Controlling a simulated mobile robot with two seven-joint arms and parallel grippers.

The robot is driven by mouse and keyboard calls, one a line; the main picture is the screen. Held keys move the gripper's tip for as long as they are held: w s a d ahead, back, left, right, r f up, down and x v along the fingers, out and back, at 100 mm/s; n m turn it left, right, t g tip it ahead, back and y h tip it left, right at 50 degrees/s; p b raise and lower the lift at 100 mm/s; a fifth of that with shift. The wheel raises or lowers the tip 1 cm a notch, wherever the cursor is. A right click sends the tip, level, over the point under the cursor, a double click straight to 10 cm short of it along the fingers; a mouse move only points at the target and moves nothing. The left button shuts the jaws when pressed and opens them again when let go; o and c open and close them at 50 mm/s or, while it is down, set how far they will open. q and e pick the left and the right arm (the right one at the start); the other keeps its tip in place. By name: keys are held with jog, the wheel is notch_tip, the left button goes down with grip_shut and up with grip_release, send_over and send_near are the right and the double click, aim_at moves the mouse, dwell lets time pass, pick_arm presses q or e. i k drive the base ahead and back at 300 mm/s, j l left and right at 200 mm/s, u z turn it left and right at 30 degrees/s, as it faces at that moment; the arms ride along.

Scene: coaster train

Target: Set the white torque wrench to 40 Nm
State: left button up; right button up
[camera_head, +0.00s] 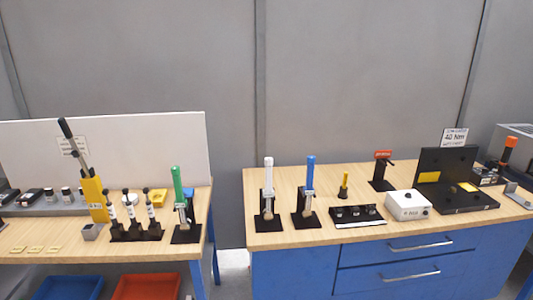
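The white torque wrench (268,175) stands upright in a black stand (267,222) near the left end of the right-hand workbench. Its white handle points up, and the lower end is too small to make out in detail. I cannot read any setting on it. A small sign (454,137) at the back right of this bench reads "40 Nm". A white box (408,205) with a small dark mark on its front sits on the same bench. Neither of my grippers shows in the head view.
A blue-handled wrench (310,174) stands just right of the white one. A green-handled wrench (177,184) stands on the left bench. A black strip (356,215), a yellow-topped tool (344,187) and a black open case (445,165) occupy the right bench. A gap separates the benches.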

aim_at(268, 161)
jog(key=i+j+z, duration=0.1)
jog(key=i+j, duration=0.3)
jog(key=i+j+z, duration=0.15)
jog(key=i+j, duration=0.2)
jog(key=j, duration=0.2)
